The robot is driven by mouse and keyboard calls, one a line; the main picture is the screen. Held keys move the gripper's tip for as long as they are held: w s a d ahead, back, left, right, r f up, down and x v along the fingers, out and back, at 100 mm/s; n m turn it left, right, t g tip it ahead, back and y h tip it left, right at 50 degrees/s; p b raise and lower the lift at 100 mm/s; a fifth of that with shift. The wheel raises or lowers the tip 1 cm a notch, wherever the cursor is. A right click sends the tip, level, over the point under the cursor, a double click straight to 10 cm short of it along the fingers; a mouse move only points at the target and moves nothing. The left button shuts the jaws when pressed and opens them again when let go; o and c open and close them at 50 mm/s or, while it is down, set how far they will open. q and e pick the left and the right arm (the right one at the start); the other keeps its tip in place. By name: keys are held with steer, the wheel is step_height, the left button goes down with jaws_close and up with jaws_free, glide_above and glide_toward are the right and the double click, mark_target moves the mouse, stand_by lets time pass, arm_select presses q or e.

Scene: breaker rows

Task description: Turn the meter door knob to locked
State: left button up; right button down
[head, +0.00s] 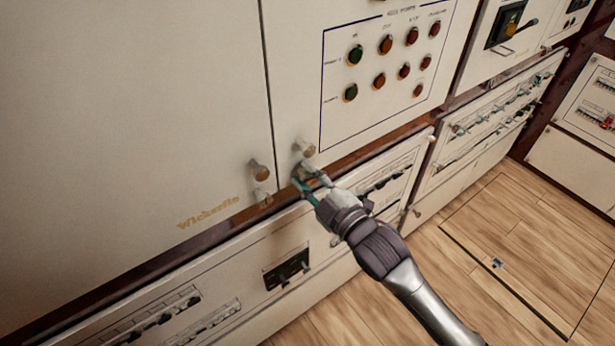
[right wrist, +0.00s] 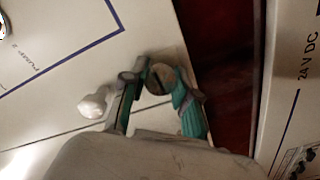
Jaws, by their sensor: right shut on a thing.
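My right gripper (head: 308,182) reaches up from the lower right to the bottom left corner of the panel door with coloured lamps. Its teal fingers are shut on a small round knob (right wrist: 161,77) at that corner. In the right wrist view a dark slot shows on the knob's face, between the fingertips; its exact angle is hard to read. In the head view the fingers mostly hide this knob. A second, pale knob (head: 304,148) sits just above it on the same door and shows in the right wrist view (right wrist: 96,102), apart from the fingers. My left gripper is not in view.
The neighbouring door (head: 130,110) at left has two similar knobs (head: 260,171) near its lower right corner. Below runs a breaker row panel (head: 235,270). A dark red frame strip (right wrist: 222,70) lies close beside the fingers. The wooden floor (head: 500,230) is clear.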

steer(key=m+p, duration=0.2)
steer(key=m, duration=0.1)
steer(key=shift+r+m+p, duration=0.1)
steer(key=shift+m+p, duration=0.2)
steer(key=shift+p, duration=0.1)
steer(key=m+p, duration=0.2)
steer(key=m, duration=0.2)
steer(key=shift+m, duration=0.3)
steer(key=m+p, duration=0.1)
steer(key=m, duration=0.3)
steer(key=shift+m+p, duration=0.3)
steer(key=shift+p, duration=0.1)
steer(key=shift+d+m+p, duration=0.1)
steer(key=shift+m+p, duration=0.25)
steer(key=shift+m, duration=2.15)
steer(key=c, duration=0.9)
jaws_free()
steer(key=shift+w, duration=0.1)
steer(key=shift+o, duration=0.2)
